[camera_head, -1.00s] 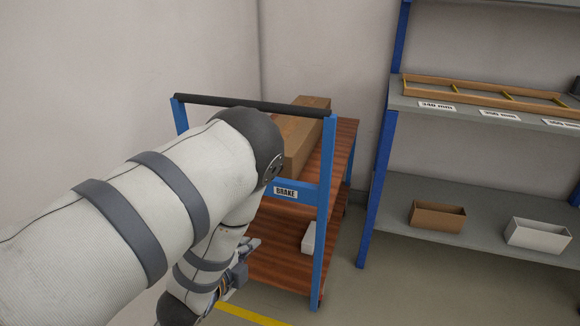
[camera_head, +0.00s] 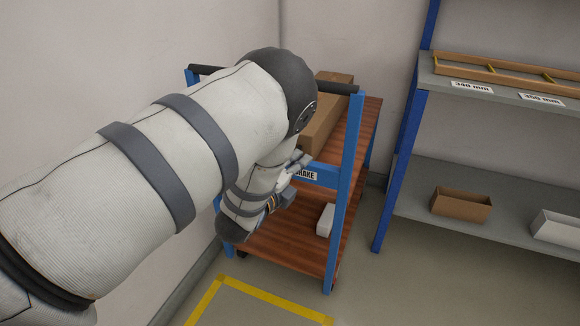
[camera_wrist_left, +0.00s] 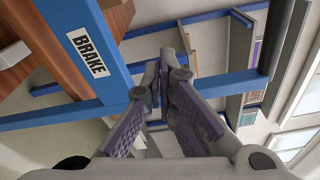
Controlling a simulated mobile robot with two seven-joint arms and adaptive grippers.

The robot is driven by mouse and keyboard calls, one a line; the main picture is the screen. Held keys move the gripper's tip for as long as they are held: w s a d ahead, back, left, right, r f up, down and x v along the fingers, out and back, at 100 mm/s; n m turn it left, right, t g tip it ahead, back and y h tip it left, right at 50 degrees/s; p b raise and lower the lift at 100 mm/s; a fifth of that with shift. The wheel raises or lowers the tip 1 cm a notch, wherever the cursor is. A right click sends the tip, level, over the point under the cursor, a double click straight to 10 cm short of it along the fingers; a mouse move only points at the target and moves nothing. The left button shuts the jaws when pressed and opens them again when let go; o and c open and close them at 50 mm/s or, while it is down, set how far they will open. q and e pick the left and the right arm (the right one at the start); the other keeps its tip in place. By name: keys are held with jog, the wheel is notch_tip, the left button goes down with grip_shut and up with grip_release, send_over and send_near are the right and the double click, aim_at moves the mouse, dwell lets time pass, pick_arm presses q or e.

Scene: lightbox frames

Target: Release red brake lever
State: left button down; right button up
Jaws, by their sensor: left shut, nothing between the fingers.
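A blue-framed cart with wooden shelves (camera_head: 290,243) stands ahead, with a dark handle bar (camera_head: 338,87) across its top. Its blue crosspiece carries a white BRAKE label, partly covered by my gripper in the head view and clear in the wrist view (camera_wrist_left: 88,53). I see no red brake lever in either current view; my left arm hides part of the cart. My left gripper (camera_head: 300,164) is shut and empty, close in front of the crosspiece beside the label. In the left wrist view its fingers (camera_wrist_left: 165,68) point at the blue frame; contact cannot be told.
A long cardboard box (camera_head: 326,120) lies on the cart's top shelf, and a white box (camera_head: 326,219) on the lower one. A grey shelf rack (camera_head: 405,165) stands to the right. Yellow tape (camera_head: 275,298) marks open floor in front.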

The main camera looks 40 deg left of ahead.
pick_arm(q)
jog(key=w+a, duration=0.1)
jog(key=a, duration=0.1)
jog(key=w+a, duration=0.2)
jog(key=shift+r, duration=0.4)
jog(key=shift+s, duration=0.1)
